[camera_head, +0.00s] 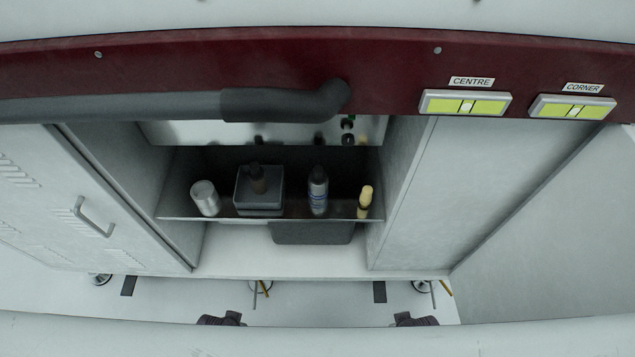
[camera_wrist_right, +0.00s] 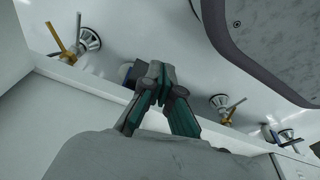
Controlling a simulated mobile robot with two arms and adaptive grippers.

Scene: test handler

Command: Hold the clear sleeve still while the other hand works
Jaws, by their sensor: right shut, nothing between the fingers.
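I cannot make out a clear sleeve in either view. My right gripper (camera_wrist_right: 156,78) shows in the right wrist view. Its teal-and-grey fingers come together at the tips, and it is shut with nothing between them. A pale wall with metal fittings lies behind it. My left gripper is not to be seen in either view.
A recessed shelf (camera_head: 285,211) holds a pale cylinder (camera_head: 205,198), a dark open box (camera_head: 245,200), a grey bottle (camera_head: 318,190) and a yellow-topped item (camera_head: 365,200). A grey handled door (camera_head: 95,215) stands left. Fittings with levers (camera_wrist_right: 70,52) line the wall.

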